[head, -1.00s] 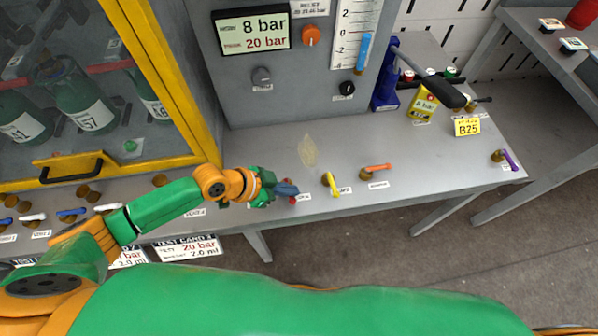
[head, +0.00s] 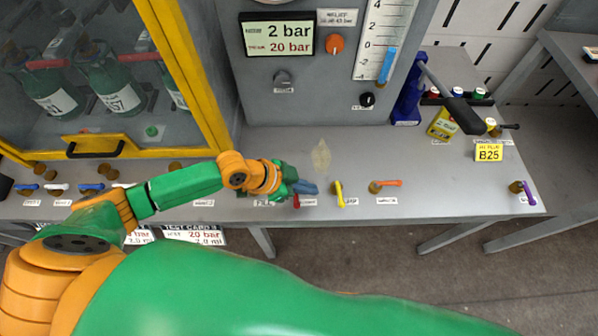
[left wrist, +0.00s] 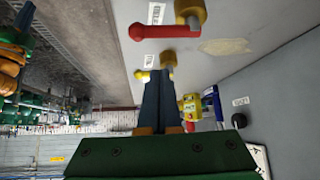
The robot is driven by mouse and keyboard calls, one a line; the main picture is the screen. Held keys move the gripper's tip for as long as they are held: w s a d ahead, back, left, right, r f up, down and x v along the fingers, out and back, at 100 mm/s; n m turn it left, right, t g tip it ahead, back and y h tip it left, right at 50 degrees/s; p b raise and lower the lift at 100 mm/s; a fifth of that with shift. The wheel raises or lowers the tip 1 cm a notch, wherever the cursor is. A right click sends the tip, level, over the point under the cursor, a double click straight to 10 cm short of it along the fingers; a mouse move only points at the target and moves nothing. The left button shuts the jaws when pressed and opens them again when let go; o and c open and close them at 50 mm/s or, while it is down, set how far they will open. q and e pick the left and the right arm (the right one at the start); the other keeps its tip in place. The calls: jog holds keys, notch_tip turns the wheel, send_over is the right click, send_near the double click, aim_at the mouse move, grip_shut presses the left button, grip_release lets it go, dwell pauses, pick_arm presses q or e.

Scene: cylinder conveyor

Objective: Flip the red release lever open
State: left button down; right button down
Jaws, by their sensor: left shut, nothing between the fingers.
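The red lever (head: 296,201) is on the bench's front edge, partly hidden behind my left gripper in the head view. In the left wrist view the red lever (left wrist: 160,31) shows whole, with a round end and a brass body (left wrist: 190,12), off to one side of the fingers. My left gripper (head: 315,188) is shut and empty, its dark blue fingers just over or beside the lever. The left wrist view shows the same fingers (left wrist: 163,82) close together. Whether they touch the lever I cannot tell. My right gripper is not in view.
A yellow lever (head: 340,198) and an orange lever (head: 386,183) stand to the right, a purple one (head: 529,195) farther off. A display (head: 278,34) reads 2 bar over 20 bar. A yellow-framed cabinet (head: 190,80) is at left. The bench between the orange and purple levers is clear.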

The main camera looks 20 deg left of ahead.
pick_arm(q)
jog(key=v, duration=0.8)
jog(key=shift+a+b, duration=0.3)
jog(key=shift+a, duration=0.15)
